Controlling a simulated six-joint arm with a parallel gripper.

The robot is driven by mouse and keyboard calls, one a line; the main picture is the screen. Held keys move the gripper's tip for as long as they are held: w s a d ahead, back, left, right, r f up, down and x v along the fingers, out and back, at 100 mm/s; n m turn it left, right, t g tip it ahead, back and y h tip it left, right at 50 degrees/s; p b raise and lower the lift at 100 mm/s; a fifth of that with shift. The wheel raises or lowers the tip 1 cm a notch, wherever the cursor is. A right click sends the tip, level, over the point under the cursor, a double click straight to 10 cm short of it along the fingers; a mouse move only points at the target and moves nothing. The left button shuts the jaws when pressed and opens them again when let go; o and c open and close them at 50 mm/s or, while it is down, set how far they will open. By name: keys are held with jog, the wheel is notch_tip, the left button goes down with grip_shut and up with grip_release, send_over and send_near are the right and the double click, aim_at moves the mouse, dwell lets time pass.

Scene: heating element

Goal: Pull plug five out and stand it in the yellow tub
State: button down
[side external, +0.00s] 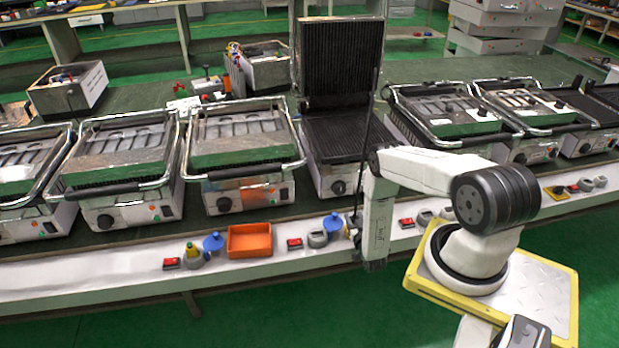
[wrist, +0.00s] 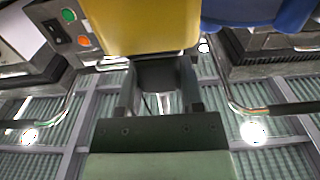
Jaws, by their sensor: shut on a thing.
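My gripper (wrist: 160,88) is shut in the wrist view, with a dark part between its fingers. A yellow body directly beyond them looks like the plug (wrist: 137,25) in my grip. In the side view my gripper (side external: 354,232) is by the bench's front ledge, mostly hidden by my arm. A blue plug-like piece (side external: 333,223) stands just left of it. It also shows in the wrist view (wrist: 258,10). I cannot tell whether the held plug is seated or clear, nor read any number. An open orange tub (side external: 250,241) is on the ledge to the left; no clearly yellow tub shows.
A red switch (side external: 294,244) and a grey socket (side external: 317,239) stand between the orange tub and my gripper. A yellow-topped piece (side external: 192,249) and another blue piece (side external: 213,242) are farther left. Contact grills line the bench behind, one with its lid (side external: 340,55) raised.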

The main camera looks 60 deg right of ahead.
jog(key=shift+f, duration=0.7)
jog(key=shift+c, duration=0.7)
grip_release()
jog(key=shift+s+a, duration=0.1)
jog(key=v, duration=0.7)
jog(key=shift+s+a, duration=0.2)
jog(key=shift+s, duration=0.05)
jog(key=shift+w+r, duration=0.1)
